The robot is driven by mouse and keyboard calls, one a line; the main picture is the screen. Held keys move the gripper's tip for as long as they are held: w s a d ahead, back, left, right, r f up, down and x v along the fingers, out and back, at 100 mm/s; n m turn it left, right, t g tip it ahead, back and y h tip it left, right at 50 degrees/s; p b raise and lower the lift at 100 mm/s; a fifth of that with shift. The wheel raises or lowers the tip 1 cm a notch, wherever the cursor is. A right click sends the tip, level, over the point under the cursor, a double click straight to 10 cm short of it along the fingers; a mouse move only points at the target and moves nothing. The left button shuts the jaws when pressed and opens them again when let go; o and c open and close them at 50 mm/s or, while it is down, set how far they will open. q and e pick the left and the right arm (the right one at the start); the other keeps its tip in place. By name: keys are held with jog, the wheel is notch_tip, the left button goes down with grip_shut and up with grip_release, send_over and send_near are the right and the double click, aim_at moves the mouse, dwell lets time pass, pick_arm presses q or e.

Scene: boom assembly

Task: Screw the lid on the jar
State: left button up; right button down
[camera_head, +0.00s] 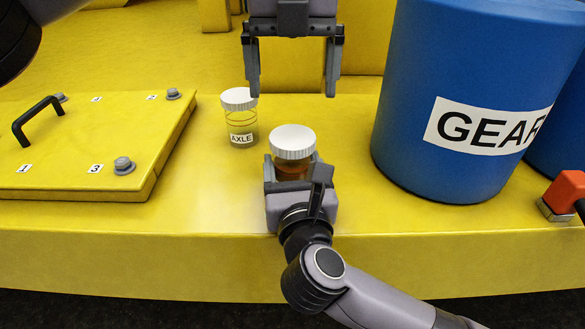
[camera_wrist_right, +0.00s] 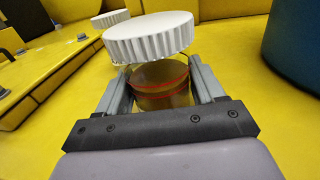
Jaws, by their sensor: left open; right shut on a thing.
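The jar (camera_head: 291,172) has amber-brown contents and stands near the front edge of the yellow deck; its red thread lines show in the right wrist view (camera_wrist_right: 162,90). The white ribbed lid (camera_head: 292,141) is over the jar's mouth and looks slightly tilted in the right wrist view (camera_wrist_right: 150,38); I cannot tell if it is seated. My right gripper (camera_head: 292,168) is shut on the jar, one finger on each side. My left gripper (camera_head: 292,93) is open and empty, pointing down above and behind the lid, its fingers wide apart.
A clear jar labelled AXLE (camera_head: 241,125) with a white lid stands left and behind. A large blue GEAR drum (camera_head: 420,70) stands at right. A yellow hatch panel (camera_head: 70,165) with a black handle and bolts lies at left. An orange-red object (camera_head: 566,190) is at far right.

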aim_at(292, 136)
pick_arm(q)
jog(key=shift+f, duration=4.05)
